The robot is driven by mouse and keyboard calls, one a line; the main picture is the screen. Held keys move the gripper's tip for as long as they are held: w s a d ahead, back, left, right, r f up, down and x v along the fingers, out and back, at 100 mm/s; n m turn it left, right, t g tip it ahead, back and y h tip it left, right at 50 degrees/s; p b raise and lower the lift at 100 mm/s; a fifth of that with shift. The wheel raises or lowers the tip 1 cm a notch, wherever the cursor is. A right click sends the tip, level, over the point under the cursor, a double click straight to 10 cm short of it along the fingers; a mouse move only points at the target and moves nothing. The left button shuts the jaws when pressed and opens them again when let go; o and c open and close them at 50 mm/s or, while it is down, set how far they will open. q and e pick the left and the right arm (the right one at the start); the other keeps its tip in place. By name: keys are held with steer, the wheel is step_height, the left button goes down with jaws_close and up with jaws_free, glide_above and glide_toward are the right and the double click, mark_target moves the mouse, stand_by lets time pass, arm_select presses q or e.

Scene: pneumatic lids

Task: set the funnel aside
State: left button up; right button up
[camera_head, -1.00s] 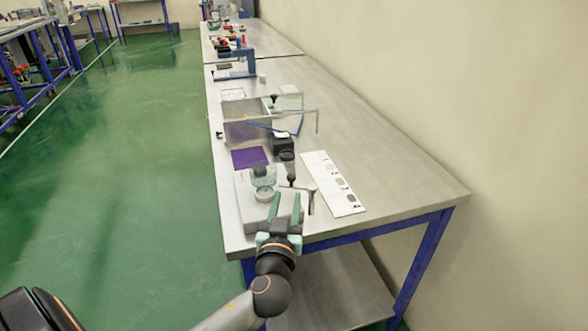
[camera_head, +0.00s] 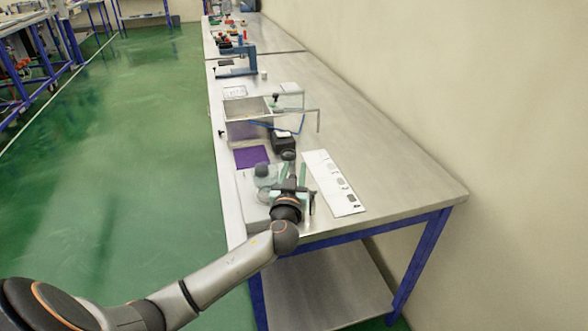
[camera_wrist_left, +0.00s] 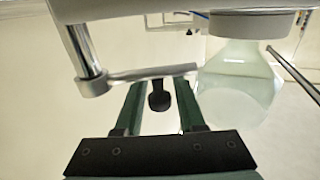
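A clear, rounded, translucent piece (camera_head: 266,182), which looks like the funnel, stands over a pale machine base (camera_head: 250,208) at the table's near end. In the left wrist view a clear bulb-shaped vessel (camera_wrist_left: 240,88) hangs under a pale ring at the right, beside my fingers. I cannot tell for sure that it is the funnel. My left gripper (camera_head: 290,171) is at the machine, just right of the clear piece. In the wrist view its green fingers (camera_wrist_left: 160,104) are apart. A black knob (camera_wrist_left: 160,97) below a grey bar (camera_wrist_left: 150,73) shows between them; contact cannot be told.
A metal post (camera_wrist_left: 85,50) stands at the left in the wrist view. The table's right side is mostly clear.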

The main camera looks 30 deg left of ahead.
arm_select(q)
steer(key=shift+c, duration=0.2)
jaws_close()
stand_by(1.1)
